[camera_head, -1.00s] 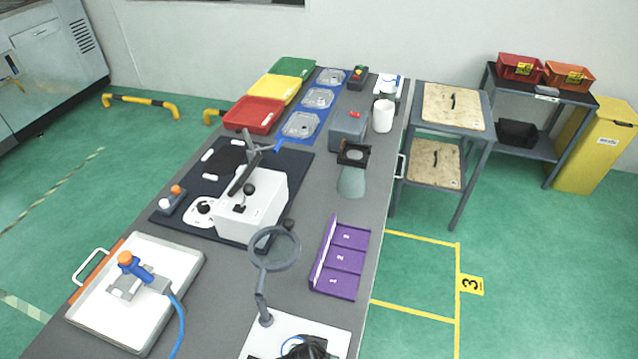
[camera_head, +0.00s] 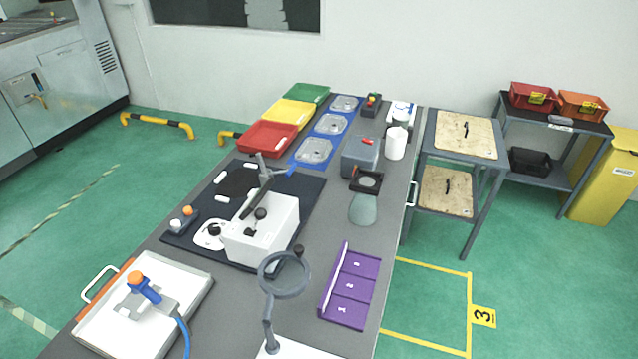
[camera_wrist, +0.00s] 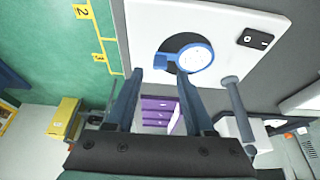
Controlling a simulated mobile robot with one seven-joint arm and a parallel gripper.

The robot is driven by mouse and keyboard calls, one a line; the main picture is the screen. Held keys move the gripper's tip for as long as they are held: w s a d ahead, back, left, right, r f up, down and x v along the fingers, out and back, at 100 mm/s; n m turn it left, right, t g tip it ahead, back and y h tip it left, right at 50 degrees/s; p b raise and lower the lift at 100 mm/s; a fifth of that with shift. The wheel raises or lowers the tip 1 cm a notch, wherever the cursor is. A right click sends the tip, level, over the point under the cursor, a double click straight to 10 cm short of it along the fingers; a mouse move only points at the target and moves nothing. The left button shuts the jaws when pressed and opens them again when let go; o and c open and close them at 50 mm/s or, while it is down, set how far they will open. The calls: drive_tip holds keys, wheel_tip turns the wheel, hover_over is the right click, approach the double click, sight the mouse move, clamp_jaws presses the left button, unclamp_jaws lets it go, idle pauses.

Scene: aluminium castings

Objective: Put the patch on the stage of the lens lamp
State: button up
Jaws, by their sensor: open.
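The lens lamp (camera_head: 285,289) stands at the near edge of the bench, its ring head on a grey post; only a corner of its white base shows in the head view. In the wrist view its white base (camera_wrist: 148,22) carries a black round stage (camera_wrist: 178,42). The patch, a white speckled disc in a blue ring with a tab (camera_wrist: 197,56), lies over part of the stage and overlaps its edge. My gripper (camera_wrist: 157,75) is open, its fingertips close to the tab; I cannot tell if they touch it. My gripper is out of the head view.
A purple numbered rack (camera_head: 350,285) stands beyond the lamp. A white machine (camera_head: 262,228) on a dark mat and a white tray (camera_head: 187,275) are to the left. The lamp's post (camera_wrist: 236,105) is right of my fingers. A black switch box (camera_wrist: 258,39) sits on the base.

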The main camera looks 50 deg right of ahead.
drive_tip(key=v, duration=0.9)
drive_tip(key=w+r+n+t+h, duration=0.1)
drive_tip(key=w+r+n+t, duration=0.3)
drive_tip(key=w+r+t, duration=0.8)
drive_tip(key=w+a+r+n+t, duration=0.1)
drive_tip(key=w+a+r+n, duration=0.2)
drive_tip(key=r, duration=0.7)
drive_tip(key=w+a+r+t, duration=0.1)
drive_tip(key=w+a+r, duration=0.1)
drive_tip(key=w+r, duration=0.6)
drive_tip(key=s+a+r+n+t+y, duration=0.1)
drive_tip(key=s+a+r+n+t, duration=0.1)
drive_tip(key=r, duration=0.8)
drive_tip(key=s+a+r+n+t+y, duration=0.2)
drive_tip(key=s+a+r+t, duration=0.3)
drive_tip(key=r, duration=0.5)
drive_tip(key=s+a+r+n+t+y, duration=0.2)
drive_tip(key=s+a+r+t, duration=0.2)
drive_tip(key=r, duration=0.6)
drive_tip(key=shift+s+a+r+t, duration=0.2)
drive_tip(key=shift+a+t, duration=0.1)
drive_tip(key=shift+a, duration=0.1)
drive_tip(key=shift+f, duration=0.1)
